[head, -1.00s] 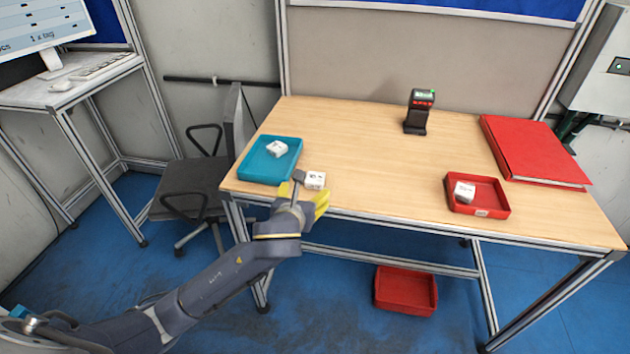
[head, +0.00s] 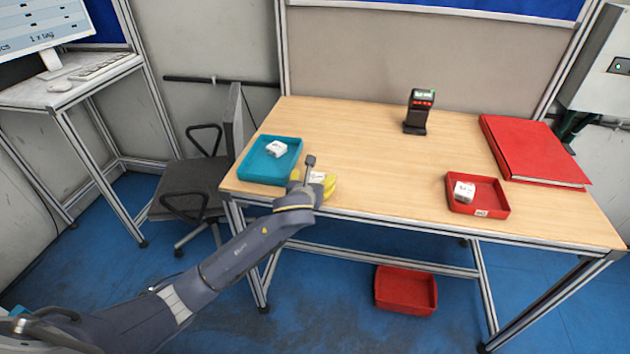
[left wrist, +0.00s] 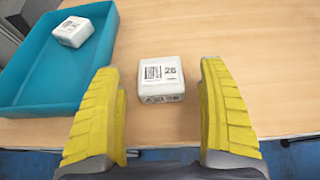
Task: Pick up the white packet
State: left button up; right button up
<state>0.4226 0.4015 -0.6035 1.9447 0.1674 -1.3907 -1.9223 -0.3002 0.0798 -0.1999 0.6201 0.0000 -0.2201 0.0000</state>
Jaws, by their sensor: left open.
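A white packet (left wrist: 162,78) with a barcode and "26" on it lies on the table just right of the teal tray. In the head view the packet (head: 316,177) is partly hidden by my left gripper (head: 313,184). In the left wrist view my left gripper (left wrist: 160,110) is open, with yellow fingers apart and the packet ahead, in the gap between them. The fingers do not touch it. Another white packet (head: 277,149) lies in the teal tray, also seen in the left wrist view (left wrist: 74,31). A third white packet (head: 464,191) lies in a red tray. My right gripper is out of view.
The teal tray (left wrist: 30,109) stands close to the left of the packet; its rim is near my left finger. A scanner (head: 418,112), a red binder (head: 533,150) and the red tray (head: 491,212) stand further right on the table (head: 380,165). The table's middle is clear.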

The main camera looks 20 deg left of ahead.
pick_arm(q)
jog(key=shift+w+f, duration=0.3)
jog(key=shift+w, duration=0.35)
jog(key=shift+c, duration=0.3)
jog(key=c, duration=1.3)
jog(key=shift+r, duration=0.1)
jog(key=shift+c, duration=0.2)
